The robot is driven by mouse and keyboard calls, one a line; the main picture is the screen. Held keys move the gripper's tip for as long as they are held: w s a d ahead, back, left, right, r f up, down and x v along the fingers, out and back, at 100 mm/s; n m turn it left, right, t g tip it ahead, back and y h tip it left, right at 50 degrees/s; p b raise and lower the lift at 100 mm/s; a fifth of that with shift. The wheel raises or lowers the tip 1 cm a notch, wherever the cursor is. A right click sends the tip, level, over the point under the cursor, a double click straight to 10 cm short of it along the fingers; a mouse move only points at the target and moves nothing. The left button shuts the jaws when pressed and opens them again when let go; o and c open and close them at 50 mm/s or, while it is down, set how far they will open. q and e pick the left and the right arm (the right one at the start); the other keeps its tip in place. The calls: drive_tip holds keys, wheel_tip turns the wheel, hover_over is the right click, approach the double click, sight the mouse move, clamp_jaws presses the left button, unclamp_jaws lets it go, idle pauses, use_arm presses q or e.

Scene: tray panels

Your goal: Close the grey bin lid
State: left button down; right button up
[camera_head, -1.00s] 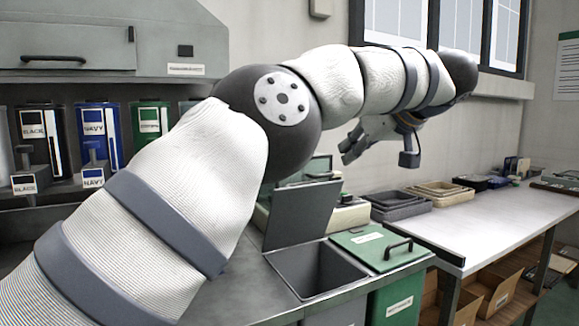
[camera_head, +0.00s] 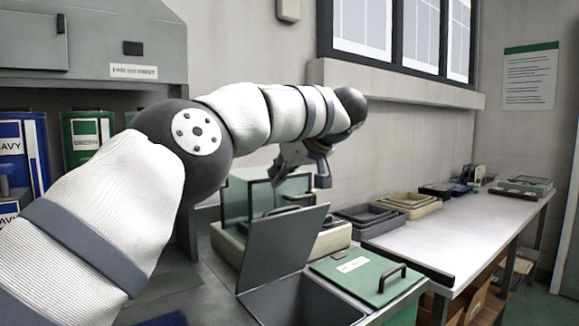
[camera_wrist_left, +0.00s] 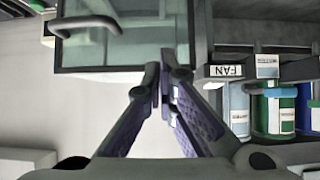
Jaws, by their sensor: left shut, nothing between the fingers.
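The grey bin (camera_head: 290,300) is set in the bench at the bottom of the head view. Its flat grey lid (camera_head: 282,248) stands open, tilted up at the bin's back edge. A handle shows near the lid's top edge. My left gripper (camera_head: 279,172) is above and behind the lid, apart from it, with my arm reaching over from the left. In the left wrist view its fingers (camera_wrist_left: 161,92) meet at the tips with nothing between them. The grey lid cannot be made out for certain there. My right gripper is not in view.
A green bin lid (camera_head: 362,270) lies closed to the right of the grey bin. A device with a greenish clear panel (camera_head: 238,200) stands behind the lid. Stacked trays (camera_head: 408,203) sit farther back. The white table (camera_head: 450,228) is mostly clear.

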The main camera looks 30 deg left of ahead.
sight(282, 209)
use_arm(q)
drive_tip(key=shift+x, duration=1.1)
drive_tip(key=d, duration=0.1)
drive_tip(key=s+d+f+p, duration=0.1)
drive_tip(key=shift+s+d+f, duration=0.2)
drive_tip(key=shift+d+f, duration=0.1)
drive_tip(key=shift+d, duration=0.1)
drive_tip(key=shift+w+f, duration=0.1)
drive_tip(key=shift+f, duration=0.25)
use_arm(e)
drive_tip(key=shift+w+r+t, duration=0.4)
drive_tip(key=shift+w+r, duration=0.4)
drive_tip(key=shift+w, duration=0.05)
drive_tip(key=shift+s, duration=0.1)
